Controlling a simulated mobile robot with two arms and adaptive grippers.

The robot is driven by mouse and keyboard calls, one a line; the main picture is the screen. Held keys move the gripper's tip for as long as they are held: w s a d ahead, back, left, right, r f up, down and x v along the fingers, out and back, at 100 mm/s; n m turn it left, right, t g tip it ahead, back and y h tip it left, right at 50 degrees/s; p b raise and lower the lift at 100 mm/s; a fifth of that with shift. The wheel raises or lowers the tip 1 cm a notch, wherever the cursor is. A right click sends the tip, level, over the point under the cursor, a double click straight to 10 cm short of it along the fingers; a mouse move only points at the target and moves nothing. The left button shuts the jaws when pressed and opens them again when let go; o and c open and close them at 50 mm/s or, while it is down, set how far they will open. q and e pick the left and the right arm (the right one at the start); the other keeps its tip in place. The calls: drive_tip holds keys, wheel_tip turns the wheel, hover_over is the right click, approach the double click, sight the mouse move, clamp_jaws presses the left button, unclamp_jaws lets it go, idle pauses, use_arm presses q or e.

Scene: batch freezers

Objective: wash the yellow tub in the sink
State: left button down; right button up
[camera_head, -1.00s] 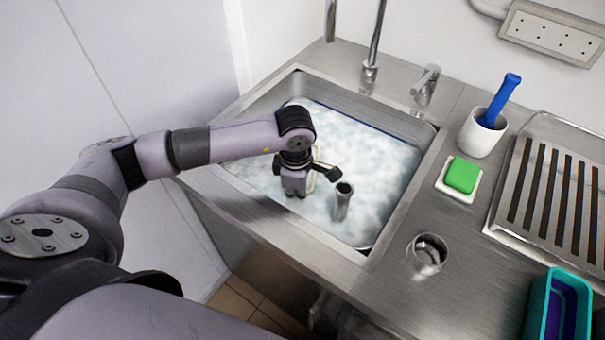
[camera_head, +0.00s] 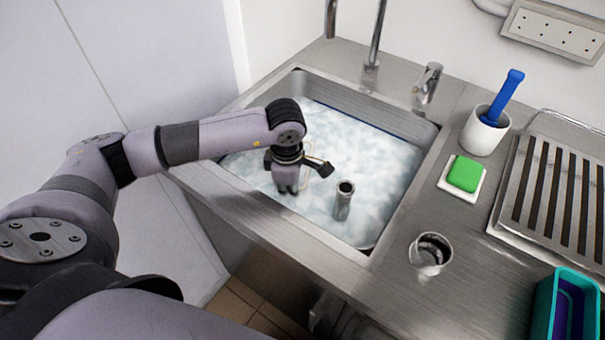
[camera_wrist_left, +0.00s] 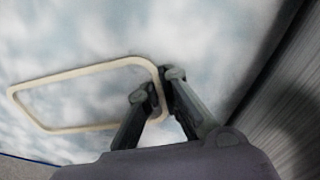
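The yellow tub shows as a pale yellow rounded rectangular rim (camera_wrist_left: 90,72) at the surface of cloudy, foamy water; its body is hidden below. In the head view only a thin pale edge of it (camera_head: 311,150) shows beside my left gripper. My left gripper (camera_head: 288,189) points down into the left part of the sink (camera_head: 300,234). In the left wrist view its two fingertips (camera_wrist_left: 157,86) stand close together on either side of one end of the rim, pinching it. My right gripper is not in view.
An upright metal pipe (camera_head: 344,201) stands in the sink near the gripper. Taps (camera_head: 428,82) rise behind it. On the right counter are a green sponge (camera_head: 465,173), a white cup with a blue-handled brush (camera_head: 484,133), a metal cup (camera_head: 430,254), a slatted drainer (camera_head: 517,190) and a teal container (camera_head: 545,305).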

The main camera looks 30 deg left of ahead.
use_arm(q)
drive_tip(key=shift+d+b, duration=0.35)
drive_tip(key=shift+d, duration=1.6)
drive_tip(key=shift+a+b, duration=0.6)
drive_tip(key=shift+a, duration=1.4)
drive_tip(key=shift+d+b, duration=0.35)
drive_tip(key=shift+d, duration=1.65)
drive_tip(key=shift+a+b, duration=0.65)
drive_tip(key=shift+a, duration=1.35)
drive_tip(key=shift+d, duration=1.4)
drive_tip(key=shift+d+b, duration=0.3)
drive_tip(key=shift+d, duration=0.3)
